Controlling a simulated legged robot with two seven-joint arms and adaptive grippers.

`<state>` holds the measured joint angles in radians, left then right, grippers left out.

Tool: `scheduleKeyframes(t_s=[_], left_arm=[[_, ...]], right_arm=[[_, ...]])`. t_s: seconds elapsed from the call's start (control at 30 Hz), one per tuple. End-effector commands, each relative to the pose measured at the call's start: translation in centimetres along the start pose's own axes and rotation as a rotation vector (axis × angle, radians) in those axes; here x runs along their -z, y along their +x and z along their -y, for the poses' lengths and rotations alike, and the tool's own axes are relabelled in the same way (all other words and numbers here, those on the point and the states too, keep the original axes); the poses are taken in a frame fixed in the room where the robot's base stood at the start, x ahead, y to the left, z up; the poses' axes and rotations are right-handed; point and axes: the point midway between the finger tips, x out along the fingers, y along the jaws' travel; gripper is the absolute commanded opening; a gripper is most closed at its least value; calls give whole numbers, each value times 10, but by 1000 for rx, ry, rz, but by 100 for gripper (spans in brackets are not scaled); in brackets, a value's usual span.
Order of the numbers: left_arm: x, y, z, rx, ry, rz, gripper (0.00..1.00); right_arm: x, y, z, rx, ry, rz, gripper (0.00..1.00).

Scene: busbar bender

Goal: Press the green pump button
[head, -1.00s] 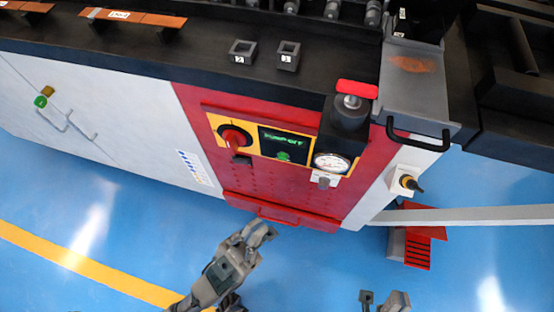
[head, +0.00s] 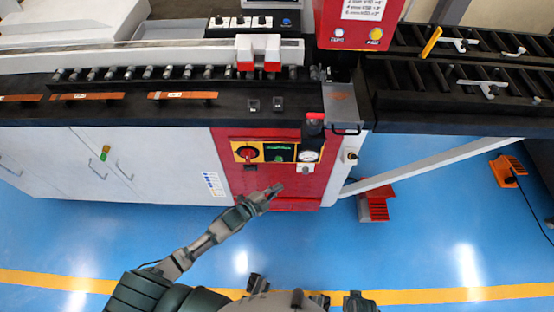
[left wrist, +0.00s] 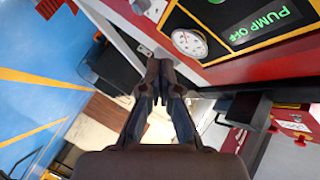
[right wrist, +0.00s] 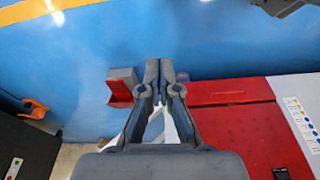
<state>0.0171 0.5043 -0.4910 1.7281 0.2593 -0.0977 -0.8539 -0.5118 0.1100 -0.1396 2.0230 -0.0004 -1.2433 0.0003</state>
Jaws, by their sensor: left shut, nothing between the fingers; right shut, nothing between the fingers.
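The green pump button (head: 279,158) shows small on the dark pump display (head: 286,149) of the red cabinet, between the red rotary switch (head: 247,154) and the pressure gauge (head: 309,155). My left gripper (head: 276,189) is shut and empty, appearing below the display in front of the red panel (head: 240,178). I cannot tell its distance from the panel. My right gripper (right wrist: 160,66) is shut and empty, with blue floor and red panel in its view.
A red foot pedal (head: 374,205) stands on the floor right of the cabinet, near a slanted grey beam (head: 440,165). An orange pedal (head: 508,170) is farther right. The blue floor in front is clear.

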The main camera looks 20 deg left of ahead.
Motion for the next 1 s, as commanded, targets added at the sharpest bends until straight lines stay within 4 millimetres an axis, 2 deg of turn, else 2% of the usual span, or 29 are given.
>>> scheduleKeyframes(t_s=[0.47, 0.67, 1.0], left_arm=[[-3, 3, 1, 0, 0, 0, 0], [-11, 14, 7, 1, 0, -1, 0], [-27, 36, 22, 0, 0, 0, 0]], right_arm=[[0, -4, 0, 0, 0, 3, 0], [5, -27, -1, -1, 2, -8, 0], [15, -77, -2, -1, 5, -56, 0]])
